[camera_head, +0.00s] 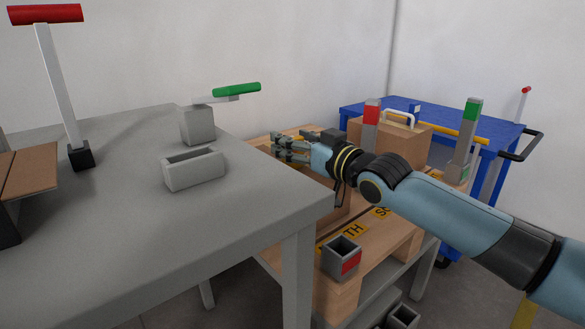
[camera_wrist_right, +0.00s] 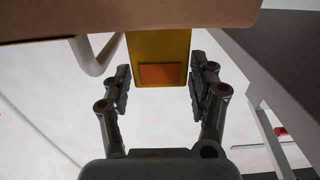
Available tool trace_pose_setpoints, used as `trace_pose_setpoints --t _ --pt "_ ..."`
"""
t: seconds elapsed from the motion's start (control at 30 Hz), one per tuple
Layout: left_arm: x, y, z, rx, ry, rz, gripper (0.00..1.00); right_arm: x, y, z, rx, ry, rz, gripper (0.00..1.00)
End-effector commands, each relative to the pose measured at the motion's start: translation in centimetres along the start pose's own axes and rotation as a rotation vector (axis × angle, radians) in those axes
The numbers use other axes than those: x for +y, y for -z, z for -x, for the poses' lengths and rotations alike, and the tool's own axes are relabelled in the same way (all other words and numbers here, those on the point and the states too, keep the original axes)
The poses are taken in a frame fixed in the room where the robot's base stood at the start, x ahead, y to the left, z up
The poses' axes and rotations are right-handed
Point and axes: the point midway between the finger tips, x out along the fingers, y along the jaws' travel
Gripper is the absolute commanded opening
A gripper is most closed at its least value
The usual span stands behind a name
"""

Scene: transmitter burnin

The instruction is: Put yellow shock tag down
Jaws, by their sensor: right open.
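The yellow shock tag (camera_wrist_right: 160,45) has an orange square on it and shows in the right wrist view against a brown surface (camera_wrist_right: 60,18). My right gripper (camera_wrist_right: 160,82) is open, with one finger on each side of the tag and a visible gap at both sides. In the head view my right gripper (camera_head: 278,146) reaches left over the wooden crate area, just past the grey table's right edge. I cannot make out the tag there. My left gripper is not in view.
A grey table (camera_head: 110,240) on the left carries a grey open box (camera_head: 194,170), a green-handled lever (camera_head: 236,90) and a red-handled lever (camera_head: 60,80). A blue cart (camera_head: 440,110) stands behind my right arm.

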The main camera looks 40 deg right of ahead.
Motion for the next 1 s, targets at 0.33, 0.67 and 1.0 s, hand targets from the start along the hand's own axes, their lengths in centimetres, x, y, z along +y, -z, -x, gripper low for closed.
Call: trace_pose_setpoints --t 0.33,0.67,1.0 --pt "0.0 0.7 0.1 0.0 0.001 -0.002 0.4 0.0 0.2 -0.5 0.001 0.001 -0.001 0.6" --pt "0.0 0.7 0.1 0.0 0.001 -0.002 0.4 0.0 0.1 -0.4 0.001 0.001 -0.001 0.22" --pt "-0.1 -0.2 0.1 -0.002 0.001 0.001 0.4 0.0 1.3 -0.4 0.002 0.001 0.0 0.22"
